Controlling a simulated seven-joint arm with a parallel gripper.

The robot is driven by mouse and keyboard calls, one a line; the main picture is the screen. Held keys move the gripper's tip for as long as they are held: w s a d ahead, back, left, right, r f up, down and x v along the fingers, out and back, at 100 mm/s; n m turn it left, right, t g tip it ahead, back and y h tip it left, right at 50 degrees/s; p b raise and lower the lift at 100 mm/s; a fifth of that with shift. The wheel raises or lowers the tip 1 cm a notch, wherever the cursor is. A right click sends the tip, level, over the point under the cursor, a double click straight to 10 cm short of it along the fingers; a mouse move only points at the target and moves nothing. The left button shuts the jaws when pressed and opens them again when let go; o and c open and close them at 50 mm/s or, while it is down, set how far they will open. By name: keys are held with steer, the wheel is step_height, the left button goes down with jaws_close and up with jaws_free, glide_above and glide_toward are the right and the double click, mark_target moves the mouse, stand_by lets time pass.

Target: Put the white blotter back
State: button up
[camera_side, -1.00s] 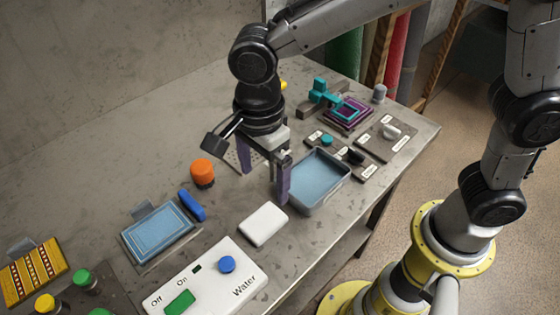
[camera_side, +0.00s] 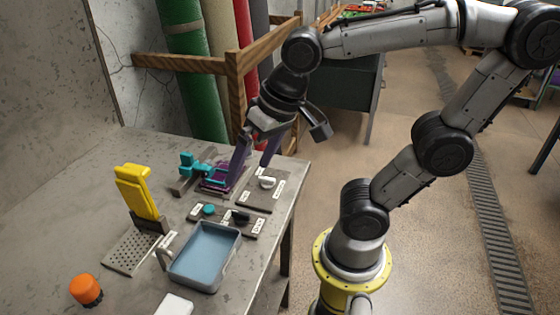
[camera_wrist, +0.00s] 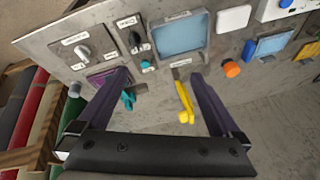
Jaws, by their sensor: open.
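A white rounded block (camera_side: 174,305), which looks like the blotter, lies on the grey table at the bottom edge of the side view, partly cut off. It shows whole in the wrist view (camera_wrist: 234,18), near the top. My gripper (camera_side: 248,172) is open, with its purple fingers wide apart and nothing between them. It is above the far end of the table, near the purple frame (camera_side: 222,178) and teal clamp (camera_side: 196,164), well away from the block. In the wrist view my gripper (camera_wrist: 160,75) also shows empty.
A blue-filled tray (camera_side: 206,252) stands between the block and the far panels. A yellow upright tool (camera_side: 136,188) stands by a perforated plate (camera_side: 130,250). An orange knob (camera_side: 86,289) is at lower left. A knob panel (camera_side: 262,190) lies near the table's right edge. Rolled rugs (camera_side: 190,70) stand behind.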

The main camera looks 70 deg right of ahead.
steer(key=s+d+n, duration=0.2)
steer(key=s, duration=0.1)
steer(key=s+d+f+n+t, duration=0.1)
steer(key=n, duration=0.1)
steer(key=shift+s+h, duration=0.15)
steer(key=shift+h, duration=0.15)
stand_by(0.9)
